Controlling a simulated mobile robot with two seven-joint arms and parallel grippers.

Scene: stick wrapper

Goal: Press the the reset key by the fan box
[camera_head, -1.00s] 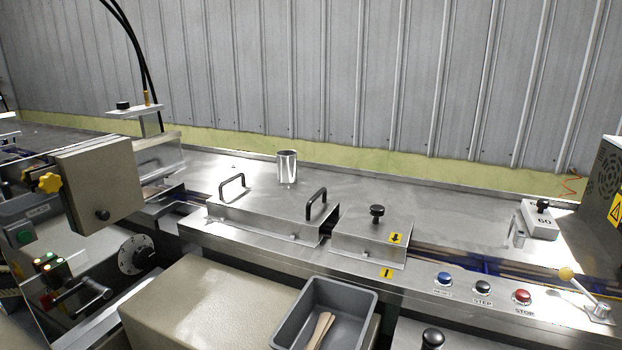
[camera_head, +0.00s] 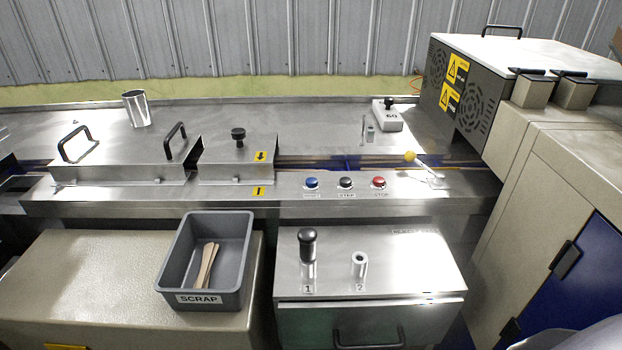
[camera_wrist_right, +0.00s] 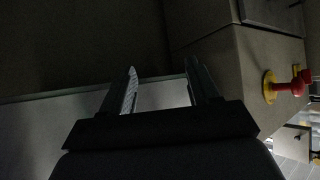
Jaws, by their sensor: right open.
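A blue button (camera_head: 312,183) sits on the steel front ledge, left of a black button (camera_head: 346,183) labelled STEP and a red button (camera_head: 379,182) labelled STOP. The small label under the blue button is too blurred to read surely. The grey fan box (camera_head: 467,92), with round fan grilles and yellow warning signs, stands to the right of the buttons. My right gripper (camera_wrist_right: 162,85) is open and empty in the dark right wrist view, away from the buttons. My left gripper is in neither view.
A grey SCRAP bin (camera_head: 248,255) with wooden sticks stands in front of the ledge. A black-topped peg (camera_head: 307,245) rises from a steel box below the buttons. A yellow-knobbed lever (camera_head: 411,157) is right of the red button. A beige cabinet (camera_head: 545,170) bounds the right side.

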